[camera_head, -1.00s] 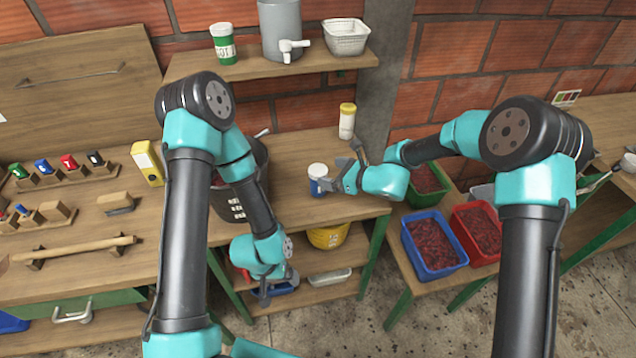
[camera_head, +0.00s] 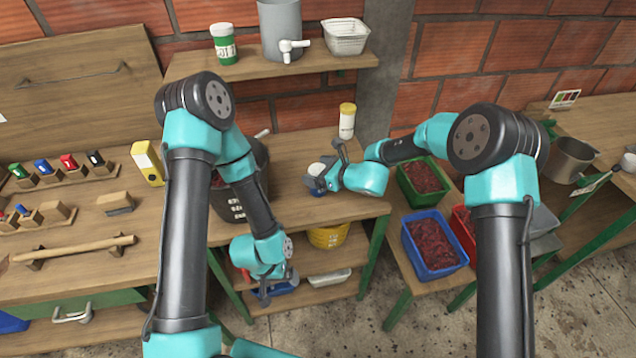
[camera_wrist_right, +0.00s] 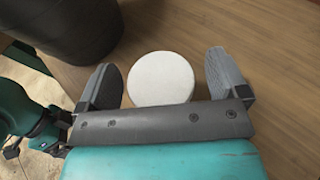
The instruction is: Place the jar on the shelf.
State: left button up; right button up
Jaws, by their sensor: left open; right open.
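A jar with a white lid and a blue body (camera_head: 317,171) stands on the wooden workbench. My right gripper (camera_head: 322,170) is open around it and hides much of it. In the right wrist view the round white lid (camera_wrist_right: 161,78) lies between the two spread fingers, with a gap at each side. The wooden shelf (camera_head: 270,66) is on the wall above the bench. My left gripper (camera_head: 265,292) is open and empty, low in front of the bench's lower shelf.
On the shelf stand a green-and-white jar (camera_head: 223,44), a grey container with a tap (camera_head: 281,30) and a white basket (camera_head: 346,37). A yellow-lidded jar (camera_head: 347,120) stands behind my right gripper. A dark bucket (camera_head: 228,200) is left of it.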

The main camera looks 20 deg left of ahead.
jog(key=shift+c, duration=0.3)
jog(key=c, duration=1.3)
jog(key=shift+r, duration=0.5)
notch_tip(320, 180, up, 3)
jog(key=shift+s+f, duration=0.15)
jog(key=s+d, duration=0.1)
jog(key=s, duration=0.4)
jog(key=s+d+r, duration=0.1)
jog(key=s+d, duration=0.1)
jog(key=s, duration=0.3)
jog(key=s+d, duration=0.1)
jog(key=s, duration=0.4)
jog(key=shift+d+r, duration=0.15)
jog(key=shift+d, duration=0.1)
